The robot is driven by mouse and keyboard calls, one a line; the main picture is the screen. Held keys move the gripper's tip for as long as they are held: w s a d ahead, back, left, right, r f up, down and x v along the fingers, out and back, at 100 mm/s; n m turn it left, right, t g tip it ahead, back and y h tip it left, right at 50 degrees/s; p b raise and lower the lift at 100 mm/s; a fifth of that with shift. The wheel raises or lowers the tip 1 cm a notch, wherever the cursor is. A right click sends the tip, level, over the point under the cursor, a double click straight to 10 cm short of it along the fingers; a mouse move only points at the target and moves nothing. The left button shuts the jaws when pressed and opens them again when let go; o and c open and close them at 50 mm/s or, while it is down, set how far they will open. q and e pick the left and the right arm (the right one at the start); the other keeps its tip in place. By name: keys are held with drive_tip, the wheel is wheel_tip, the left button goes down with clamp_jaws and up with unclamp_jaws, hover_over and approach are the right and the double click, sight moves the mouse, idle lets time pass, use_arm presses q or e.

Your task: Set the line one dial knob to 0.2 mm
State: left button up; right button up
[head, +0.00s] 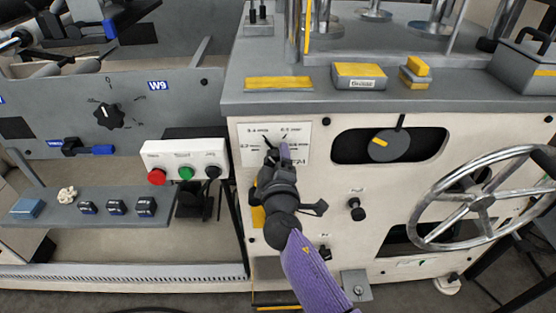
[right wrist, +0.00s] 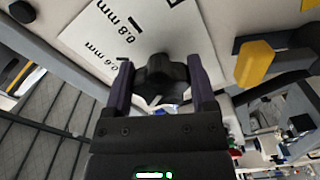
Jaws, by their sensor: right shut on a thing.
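The dial plate (head: 247,152) is a white card with small mm markings on the cream machine front, partly covered by my right gripper (head: 279,152). In the right wrist view the plate (right wrist: 108,35) shows 0.8 mm and 0.6 mm. The black dial knob (right wrist: 160,72) sits between the two purple fingers of my right gripper (right wrist: 160,80), which is shut on it. In the head view the knob is hidden behind the gripper, and I cannot tell which mark it points to. My left gripper is not in view.
A chrome handwheel (head: 482,200) and a black dial in an oval slot (head: 390,145) are to the right. A small black pull knob (head: 356,208) is right of my gripper. A button box (head: 184,162) with red, green and black controls stands left.

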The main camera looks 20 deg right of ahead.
drive_tip(key=n, duration=0.3)
drive_tip(key=shift+r+p, duration=0.1)
drive_tip(key=shift+p, duration=0.2)
drive_tip(key=n+p, duration=0.1)
drive_tip(key=n, duration=0.3)
drive_tip(key=shift+r+n, duration=0.1)
drive_tip(key=shift+n, duration=0.2)
drive_tip(key=shift+n+p, duration=0.4)
drive_tip(key=shift+n, duration=0.8)
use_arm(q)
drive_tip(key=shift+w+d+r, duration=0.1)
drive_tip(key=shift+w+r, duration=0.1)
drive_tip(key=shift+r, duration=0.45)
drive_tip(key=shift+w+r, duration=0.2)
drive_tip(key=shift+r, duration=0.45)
use_arm(e)
drive_tip(key=shift+a+n, duration=0.1)
drive_tip(key=shift+n, duration=0.5)
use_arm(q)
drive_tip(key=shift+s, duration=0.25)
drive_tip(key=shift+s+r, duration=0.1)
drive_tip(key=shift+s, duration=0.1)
use_arm(e)
drive_tip(key=o, duration=1.2)
drive_tip(key=shift+c, duration=0.2)
